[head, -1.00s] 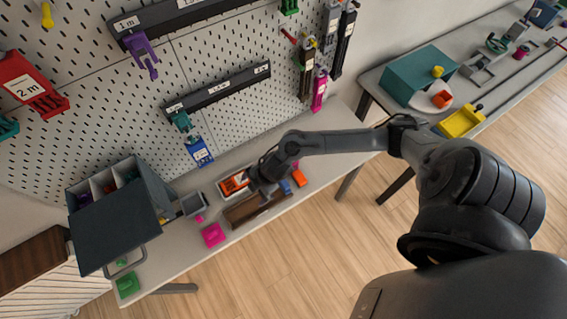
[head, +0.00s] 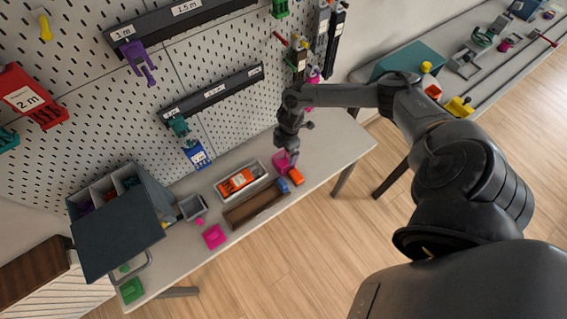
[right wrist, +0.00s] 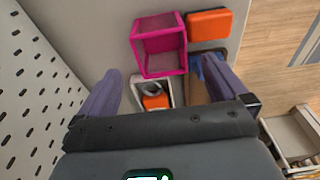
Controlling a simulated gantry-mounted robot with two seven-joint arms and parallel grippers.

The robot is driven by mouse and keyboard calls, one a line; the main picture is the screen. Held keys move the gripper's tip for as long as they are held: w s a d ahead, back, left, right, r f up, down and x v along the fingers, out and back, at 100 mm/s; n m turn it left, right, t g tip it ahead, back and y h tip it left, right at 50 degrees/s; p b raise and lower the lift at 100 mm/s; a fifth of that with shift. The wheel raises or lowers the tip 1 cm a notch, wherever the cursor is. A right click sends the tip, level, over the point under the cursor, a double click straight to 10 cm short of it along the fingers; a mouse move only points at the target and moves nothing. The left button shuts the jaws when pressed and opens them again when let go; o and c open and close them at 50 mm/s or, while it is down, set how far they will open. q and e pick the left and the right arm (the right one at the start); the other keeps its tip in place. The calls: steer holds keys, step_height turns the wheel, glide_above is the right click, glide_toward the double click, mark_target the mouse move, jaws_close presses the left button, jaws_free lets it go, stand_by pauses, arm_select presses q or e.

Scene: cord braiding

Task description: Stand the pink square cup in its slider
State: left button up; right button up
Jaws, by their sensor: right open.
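My left gripper is out of view.
A grey tray (head: 262,171) with an orange item and a brown trough (head: 240,219) lie left of the cup. A blue piece (head: 283,186) is close to the orange block. The pegboard (head: 235,110) rises behind. The table's right end (head: 345,150) is clear.

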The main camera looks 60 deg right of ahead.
mark_target(284, 157)
steer(key=shift+a+f, duration=0.15)
steer(key=shift+f, duration=1.1)
steer(key=shift+a+f, duration=0.15)
steer(key=shift+f, duration=1.1)
steer(key=c, duration=1.5)
steer(key=shift+r, duration=0.1)
steer(key=shift+c, duration=0.2)
